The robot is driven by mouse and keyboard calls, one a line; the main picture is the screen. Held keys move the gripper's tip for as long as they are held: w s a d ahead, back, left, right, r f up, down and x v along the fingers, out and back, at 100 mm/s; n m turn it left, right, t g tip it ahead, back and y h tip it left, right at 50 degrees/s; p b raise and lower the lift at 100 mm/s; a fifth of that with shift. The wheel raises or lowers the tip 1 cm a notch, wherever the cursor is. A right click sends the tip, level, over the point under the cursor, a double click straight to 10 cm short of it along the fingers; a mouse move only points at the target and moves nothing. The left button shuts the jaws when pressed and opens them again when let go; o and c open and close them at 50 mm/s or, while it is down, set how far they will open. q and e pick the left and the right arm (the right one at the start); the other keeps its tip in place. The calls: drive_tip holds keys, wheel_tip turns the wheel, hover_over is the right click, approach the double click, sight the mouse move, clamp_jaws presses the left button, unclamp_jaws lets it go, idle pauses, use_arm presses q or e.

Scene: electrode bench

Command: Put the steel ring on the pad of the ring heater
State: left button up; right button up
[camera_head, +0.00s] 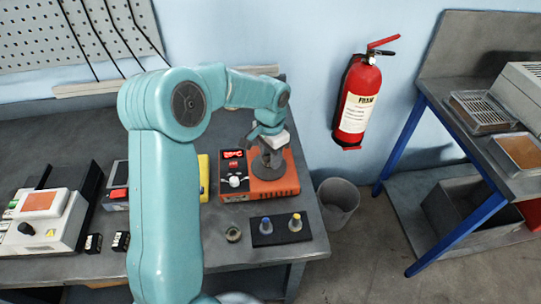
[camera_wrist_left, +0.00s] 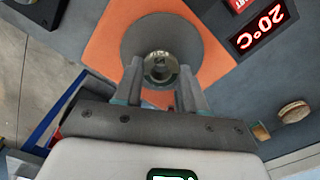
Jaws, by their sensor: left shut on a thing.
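The ring heater (camera_head: 262,187) is an orange box on the bench with a lit red display and a white knob. Its round dark grey pad (camera_wrist_left: 197,40) shows in the left wrist view, beside the display reading 20°C (camera_wrist_left: 264,32). My left gripper (camera_head: 268,151) is over the heater in the head view. In the left wrist view its fingers (camera_wrist_left: 161,82) are shut on the small shiny steel ring (camera_wrist_left: 160,66), in front of the pad's middle. I cannot tell whether the ring touches the pad. In the head view the gripper hides the ring. My right gripper is not in view.
A black block (camera_head: 275,236) with two small cones and a small round metal piece (camera_head: 233,234) stand in front of the heater. A yellow-edged device (camera_head: 204,178) is close on its left. A bin (camera_head: 338,203) stands beyond the bench's right edge.

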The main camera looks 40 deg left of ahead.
use_arm(q)
drive_tip(key=shift+a+f, duration=0.15)
drive_tip(key=shift+f, duration=0.35)
drive_tip(key=shift+f, duration=0.1)
drive_tip(key=o, duration=1.1)
